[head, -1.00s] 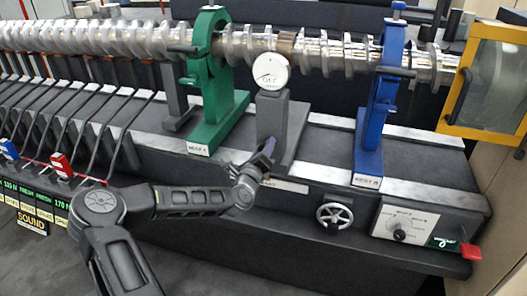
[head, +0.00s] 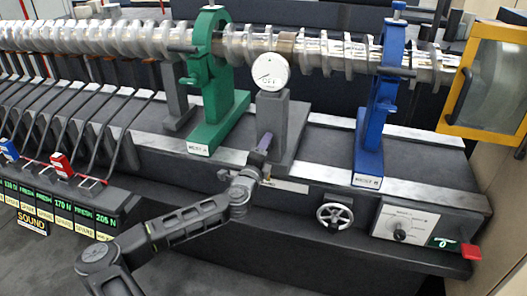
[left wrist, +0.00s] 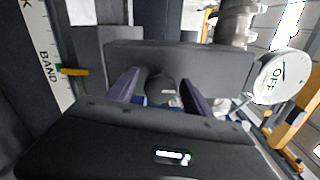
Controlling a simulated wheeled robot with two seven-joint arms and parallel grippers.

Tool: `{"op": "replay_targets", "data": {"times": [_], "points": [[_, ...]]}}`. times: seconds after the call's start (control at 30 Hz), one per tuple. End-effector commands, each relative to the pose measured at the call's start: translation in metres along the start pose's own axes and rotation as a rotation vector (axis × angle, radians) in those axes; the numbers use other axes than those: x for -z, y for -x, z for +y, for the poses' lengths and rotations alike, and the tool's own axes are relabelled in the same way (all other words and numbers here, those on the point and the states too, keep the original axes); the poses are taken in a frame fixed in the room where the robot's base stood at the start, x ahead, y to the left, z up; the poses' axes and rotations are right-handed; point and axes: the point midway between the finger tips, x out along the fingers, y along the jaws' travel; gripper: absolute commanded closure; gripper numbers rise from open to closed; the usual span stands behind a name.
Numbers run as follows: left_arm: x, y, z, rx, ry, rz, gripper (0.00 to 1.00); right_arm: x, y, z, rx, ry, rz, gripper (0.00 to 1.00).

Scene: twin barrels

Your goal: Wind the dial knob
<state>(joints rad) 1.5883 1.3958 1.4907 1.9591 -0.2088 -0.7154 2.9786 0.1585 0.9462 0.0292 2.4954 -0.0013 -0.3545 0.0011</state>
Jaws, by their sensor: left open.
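A round white dial reading OFF (head: 271,72) sits on top of a grey post (head: 271,115). It also shows in the left wrist view (left wrist: 281,77). My left gripper (head: 265,141) is in front of the lower part of the post. In the left wrist view my left gripper (left wrist: 160,92) has its two purple fingers apart. A dark rounded part, possibly a knob (left wrist: 163,82), shows between them on the grey block; I cannot tell whether they touch it. A small dark knob (head: 400,235) is on a white panel at the right. My right gripper is not in view.
A green rest (head: 215,110) and a blue rest (head: 378,110) hold a long metal shaft (head: 120,42). A handwheel (head: 333,215), a red tab (head: 470,252) and a yellow-framed screen (head: 487,85) are to the right. Several levers and a red switch (head: 61,165) line the left.

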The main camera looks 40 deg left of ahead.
Motion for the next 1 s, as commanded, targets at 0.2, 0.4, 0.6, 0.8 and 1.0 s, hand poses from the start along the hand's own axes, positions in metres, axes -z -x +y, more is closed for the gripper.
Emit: {"op": "replay_targets", "data": {"times": [0.2, 0.4, 0.6, 0.8, 1.0], "points": [[-0.001, 0.02, 0.001, -0.001, 0.003, 0.0, 0.41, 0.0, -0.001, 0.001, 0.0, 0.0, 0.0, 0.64], [-0.001, 0.042, 0.001, -0.001, 0.003, -0.001, 0.41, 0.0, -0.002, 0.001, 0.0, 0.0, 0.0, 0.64], [0.0, 0.062, 0.0, 0.0, 0.002, 0.0, 0.41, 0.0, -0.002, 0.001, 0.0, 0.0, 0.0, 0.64], [0.0, 0.068, 0.0, 0.0, 0.0, 0.0, 0.41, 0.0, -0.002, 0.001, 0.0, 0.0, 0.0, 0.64], [0.0, 0.067, 0.0, 0.0, 0.0, 0.0, 0.41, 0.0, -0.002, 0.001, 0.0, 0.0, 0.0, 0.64]]}}
